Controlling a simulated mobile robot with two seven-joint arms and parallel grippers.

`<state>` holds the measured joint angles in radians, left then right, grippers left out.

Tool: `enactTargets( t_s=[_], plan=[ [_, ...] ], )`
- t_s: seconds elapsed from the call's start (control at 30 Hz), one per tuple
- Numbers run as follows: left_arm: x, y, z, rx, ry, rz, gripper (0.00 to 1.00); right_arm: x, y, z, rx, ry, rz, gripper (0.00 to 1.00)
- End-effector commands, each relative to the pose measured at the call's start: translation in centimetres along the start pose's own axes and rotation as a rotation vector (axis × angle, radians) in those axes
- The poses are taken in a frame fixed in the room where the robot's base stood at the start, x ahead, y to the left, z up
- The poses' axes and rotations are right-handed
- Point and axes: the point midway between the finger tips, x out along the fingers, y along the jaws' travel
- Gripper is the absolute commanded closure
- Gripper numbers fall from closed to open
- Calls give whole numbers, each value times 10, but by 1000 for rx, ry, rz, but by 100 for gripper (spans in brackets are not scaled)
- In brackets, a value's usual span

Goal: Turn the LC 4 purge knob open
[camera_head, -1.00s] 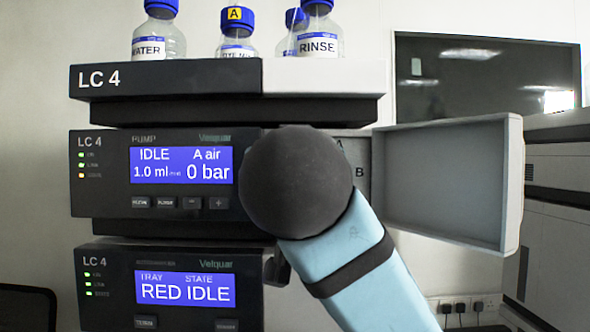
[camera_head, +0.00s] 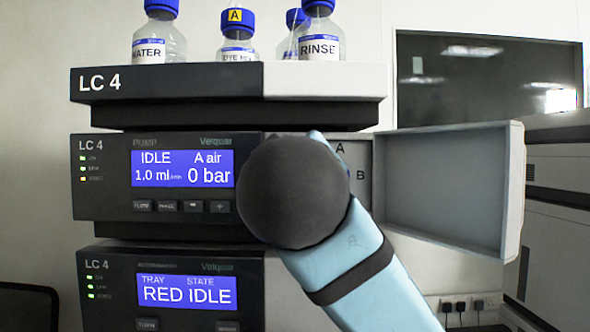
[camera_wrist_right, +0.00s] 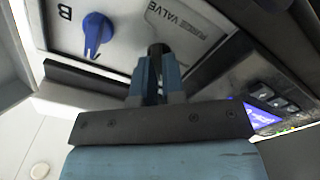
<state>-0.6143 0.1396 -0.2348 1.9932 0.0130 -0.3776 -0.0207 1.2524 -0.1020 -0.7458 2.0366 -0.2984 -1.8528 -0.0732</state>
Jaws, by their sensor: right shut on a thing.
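The LC 4 pump module (camera_head: 100,205) shows "IDLE", "A air" and "0 bar" on its screen. Its compartment panel (camera_head: 352,150), marked A and B, is partly hidden behind my right arm in the head view. In the right wrist view, my right gripper (camera_wrist_right: 157,64) is at this panel, beside the printed words that appear to read "purge valve". Its fingers are shut on a dark purge knob (camera_wrist_right: 158,48), most of which they hide. A blue knob (camera_wrist_right: 96,32) sits apart from the fingers, near the letter B. My left gripper is in neither view.
The compartment door (camera_head: 450,190) stands open to the right. Blue-capped bottles, including RINSE (camera_head: 320,40), stand on the top tray (camera_head: 170,85). A lower module (camera_head: 105,300) shows "RED IDLE". A dark ledge (camera_wrist_right: 85,78) runs below the panel in the wrist view.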

Motion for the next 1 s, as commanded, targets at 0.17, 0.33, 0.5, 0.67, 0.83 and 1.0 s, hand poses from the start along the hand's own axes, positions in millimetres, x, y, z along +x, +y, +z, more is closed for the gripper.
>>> enactTargets(
  t_s=[0.17,0.33,0.5,0.67,0.83,1.0],
  plan=[
    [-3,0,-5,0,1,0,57,1,2,-1,-168,0,4,100],
    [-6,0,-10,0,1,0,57,1,2,-2,-329,0,4,100],
    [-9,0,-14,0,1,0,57,0,1,-2,-487,0,5,100],
    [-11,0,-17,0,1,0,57,0,1,-1,-620,1,5,100],
    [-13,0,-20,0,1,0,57,0,1,-1,-733,1,6,100],
    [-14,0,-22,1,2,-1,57,0,0,-1,-813,1,5,100]
  ],
)
